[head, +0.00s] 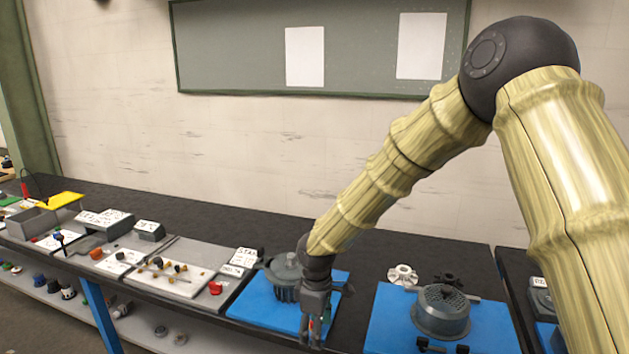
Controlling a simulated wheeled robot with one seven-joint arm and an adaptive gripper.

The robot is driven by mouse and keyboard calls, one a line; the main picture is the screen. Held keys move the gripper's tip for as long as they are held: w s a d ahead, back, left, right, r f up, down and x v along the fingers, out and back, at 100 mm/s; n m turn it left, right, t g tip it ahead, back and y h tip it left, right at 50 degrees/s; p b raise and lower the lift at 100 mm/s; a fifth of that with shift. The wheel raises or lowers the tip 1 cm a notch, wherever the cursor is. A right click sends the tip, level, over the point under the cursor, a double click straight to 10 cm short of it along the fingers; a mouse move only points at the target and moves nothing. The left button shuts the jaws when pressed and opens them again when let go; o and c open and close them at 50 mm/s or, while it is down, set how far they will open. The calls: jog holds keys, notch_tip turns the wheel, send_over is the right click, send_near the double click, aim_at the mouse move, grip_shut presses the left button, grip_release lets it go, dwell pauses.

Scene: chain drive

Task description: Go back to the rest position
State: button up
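My arm reaches down from the upper right in the head view. My gripper (314,327) is at its lower end, pointing down over the front right part of a blue mat (258,308). The gripper is small and dark here, and I cannot tell whether its fingers are apart or closed. A grey round housing with a geared top (284,278) stands on the same mat, just behind and left of the gripper, partly hidden by the arm's wrist. Whether the gripper touches anything is not clear.
A second blue mat (390,330) to the right holds a grey cylindrical housing (441,312), with a pale flanged part (402,275) behind it. A white tray of small parts (170,277) and label blocks (103,220) lie left on the dark bench. A shelf with loose parts runs below.

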jog(key=s+d+f+m+y+b, duration=0.1)
jog(key=s+d+f+m, duration=0.1)
jog(key=s+f, duration=0.45)
jog(key=s+d+f+m+g+y+b, duration=0.1)
jog(key=s+d+f+m, duration=0.15)
jog(key=f, duration=0.65)
jog(key=s+d+f+m+b, duration=0.1)
jog(key=s+f+m, duration=0.1)
jog(key=s+f, duration=0.5)
jog(key=s+d+f+m+h+b, duration=0.1)
jog(key=s+d+f+m, duration=0.3)
jog(key=s, duration=0.7)
jog(key=s+d+f+m+t+h+b, duration=0.1)
jog(key=s+d+f+m, duration=0.3)
jog(key=s+d+f, duration=0.5)
jog(key=s+d, duration=0.2)
jog(key=d, duration=0.2)
jog(key=shift+s+f, duration=0.2)
jog(key=shift+s, duration=0.05)
